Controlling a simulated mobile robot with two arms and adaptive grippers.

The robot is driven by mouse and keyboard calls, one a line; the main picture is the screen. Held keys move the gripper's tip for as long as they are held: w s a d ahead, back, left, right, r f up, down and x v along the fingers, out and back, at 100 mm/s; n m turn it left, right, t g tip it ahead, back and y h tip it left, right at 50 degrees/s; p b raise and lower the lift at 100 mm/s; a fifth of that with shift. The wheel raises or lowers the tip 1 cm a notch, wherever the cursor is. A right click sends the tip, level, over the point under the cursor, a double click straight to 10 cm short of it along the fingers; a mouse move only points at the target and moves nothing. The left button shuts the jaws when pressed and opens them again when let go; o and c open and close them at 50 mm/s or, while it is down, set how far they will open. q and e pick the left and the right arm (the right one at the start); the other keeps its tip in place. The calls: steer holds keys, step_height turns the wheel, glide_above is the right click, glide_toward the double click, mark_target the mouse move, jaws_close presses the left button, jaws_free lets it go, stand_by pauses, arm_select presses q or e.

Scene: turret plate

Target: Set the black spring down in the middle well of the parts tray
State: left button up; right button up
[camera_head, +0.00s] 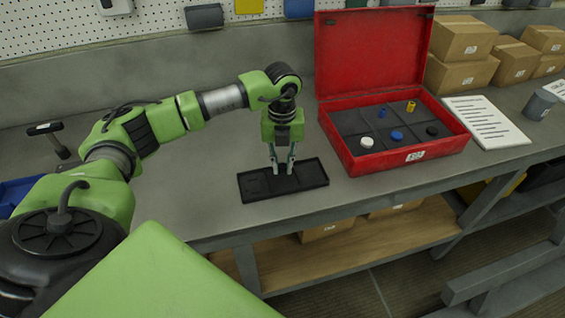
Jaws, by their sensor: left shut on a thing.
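The black parts tray (257,186) lies near the front edge of the grey workbench. My left gripper (283,171) points down over the middle of the tray and is shut on the black spring. The spring is dark against the dark tray and can hardly be made out between the fingertips. I cannot tell whether it touches the floor of the middle well. The fingers hide part of the tray's middle. My right gripper is not in view.
An open red case (375,167) stands right of the tray, holding white, blue, yellow and black small parts in compartments. A printed sheet (487,122), a grey cup (540,105) and cardboard boxes (462,76) are further right.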

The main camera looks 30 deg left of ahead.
arm_select(q)
steer(key=shift+f+b, duration=0.35)
steer(key=shift+f, duration=0.1)
steer(key=shift+f, duration=0.35)
steer(key=shift+f+b, duration=0.1)
steer(key=shift+b, duration=0.2)
steer(key=shift+f, duration=0.1)
steer(key=shift+f+b, duration=0.3)
steer(key=shift+b, duration=0.05)
steer(key=shift+f, duration=0.3)
stand_by(1.0)
